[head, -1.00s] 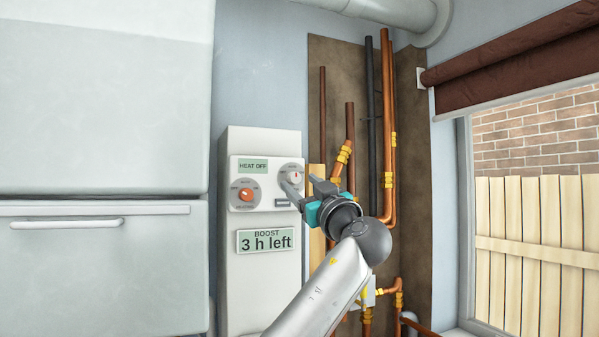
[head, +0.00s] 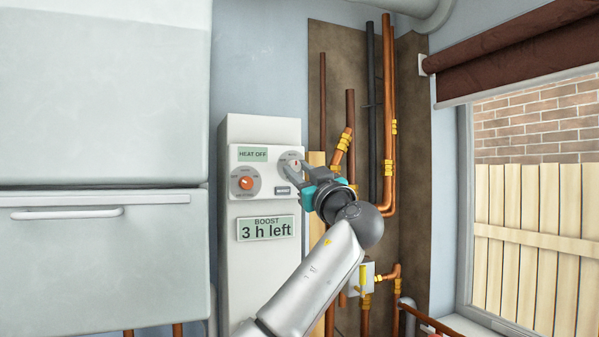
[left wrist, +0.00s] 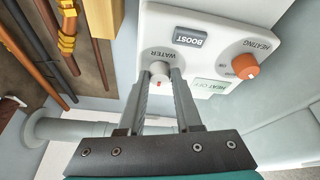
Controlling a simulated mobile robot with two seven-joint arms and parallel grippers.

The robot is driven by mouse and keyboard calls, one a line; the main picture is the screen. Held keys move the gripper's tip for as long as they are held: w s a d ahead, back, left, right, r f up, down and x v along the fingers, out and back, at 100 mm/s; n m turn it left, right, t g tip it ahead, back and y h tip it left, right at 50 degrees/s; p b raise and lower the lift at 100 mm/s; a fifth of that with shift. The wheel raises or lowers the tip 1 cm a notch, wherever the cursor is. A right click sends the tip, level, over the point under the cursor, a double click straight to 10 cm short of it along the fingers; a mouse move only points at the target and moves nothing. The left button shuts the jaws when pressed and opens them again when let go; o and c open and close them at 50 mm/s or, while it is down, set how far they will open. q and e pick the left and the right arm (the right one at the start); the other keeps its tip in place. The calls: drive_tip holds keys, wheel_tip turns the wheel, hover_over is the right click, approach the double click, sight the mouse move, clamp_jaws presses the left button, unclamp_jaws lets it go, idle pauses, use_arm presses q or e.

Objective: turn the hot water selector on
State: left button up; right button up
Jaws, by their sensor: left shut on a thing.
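The hot water selector (left wrist: 159,69) is a round, pale knob with a red mark, beside the word WATER in the left wrist view. In the head view its dial (head: 291,155) is partly hidden behind my gripper. My left gripper (left wrist: 161,75) has its two long grey fingers on either side of the knob and is shut on it. In the head view the left gripper (head: 292,170) reaches the panel from the right. My right gripper is not in view.
An orange heating knob (head: 246,183) sits left on the same panel, under a HEAT OFF display (head: 253,154). A BOOST display (head: 266,228) reads 3 h left. Copper pipes (head: 388,120) run right of the unit. A large pale cabinet (head: 100,100) stands left.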

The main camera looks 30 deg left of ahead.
use_arm(q)
clamp_jaws()
drive_tip(key=shift+m, duration=0.3)
drive_tip(key=shift+s+f+m+t+h+b, duration=0.15)
drive_tip(key=shift+m+t+h+b, duration=0.45)
drive_tip(key=shift+m, duration=0.4)
drive_tip(key=shift+a+m+t+h+b, duration=0.1)
drive_tip(key=shift+m+t+h+b, duration=0.3)
drive_tip(key=shift+m, duration=0.8)
drive_tip(key=m, duration=0.2)
drive_tip(key=m+t+h, duration=0.1)
drive_tip(key=shift+a+r+m, duration=0.1)
drive_tip(key=shift+r+m, duration=0.1)
drive_tip(key=shift+m, duration=0.2)
drive_tip(key=m+h, duration=0.1)
drive_tip(key=m+h+p, duration=0.1)
drive_tip(key=m, duration=0.1)
drive_tip(key=shift+s+r+m+t+p, duration=0.15)
drive_tip(key=shift+m+t+p, duration=0.15)
drive_tip(key=shift+t, duration=0.1)
drive_tip(key=shift+s+a+m+h+p, duration=0.1)
drive_tip(key=shift+m+h+p, duration=0.5)
drive_tip(key=shift+m, duration=0.5)
drive_tip(key=shift+a+m+h+p, duration=0.1)
drive_tip(key=shift+m+h+p, duration=0.3)
drive_tip(key=shift+m+p, duration=0.55)
drive_tip(key=shift+d+m, duration=0.1)
drive_tip(key=shift+m, duration=0.15)
